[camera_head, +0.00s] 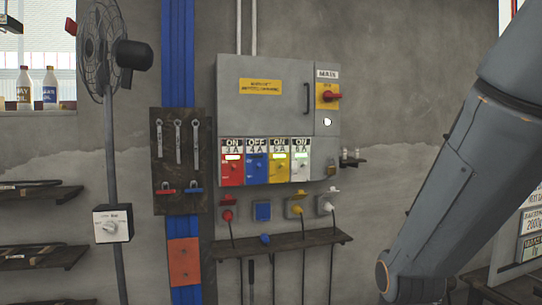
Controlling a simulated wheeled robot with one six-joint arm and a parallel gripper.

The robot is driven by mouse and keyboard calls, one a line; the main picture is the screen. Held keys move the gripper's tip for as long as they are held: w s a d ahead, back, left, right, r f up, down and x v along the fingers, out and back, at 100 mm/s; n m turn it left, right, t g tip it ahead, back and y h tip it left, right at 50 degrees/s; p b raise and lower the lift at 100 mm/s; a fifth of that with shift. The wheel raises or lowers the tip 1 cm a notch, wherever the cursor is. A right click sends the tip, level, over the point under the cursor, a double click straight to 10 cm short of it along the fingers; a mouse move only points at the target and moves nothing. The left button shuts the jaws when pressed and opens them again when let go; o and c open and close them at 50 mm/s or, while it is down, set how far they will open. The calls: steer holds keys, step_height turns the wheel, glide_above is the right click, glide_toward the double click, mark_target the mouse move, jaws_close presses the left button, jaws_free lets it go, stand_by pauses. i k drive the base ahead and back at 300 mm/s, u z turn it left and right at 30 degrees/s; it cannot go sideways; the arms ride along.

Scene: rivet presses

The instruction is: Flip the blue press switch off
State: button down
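The blue press switch (257,170) is on the lower part of a grey electrical cabinet (265,105), between a red switch (231,172) and a yellow switch (279,170). The label above the blue switch appears to read OFF; the labels above the red, yellow and white (301,168) switches read ON. The blue lever's exact tilt is too small to tell. Below, the blue socket (263,211) has no cord in it, and a blue plug (265,239) lies on the shelf. My arm shows at the right; my gripper is out of view.
Red (227,214), yellow (296,210) and white (325,207) plugs with cords sit below the cabinet, above a narrow shelf (310,241). A tool board (180,145) and a fan (100,50) stand left. A red main switch (331,96) is at the cabinet's upper right.

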mark_target(256, 148)
steer(key=u, duration=0.25)
steer(key=i, duration=1.5)
steer(key=u, duration=0.3)
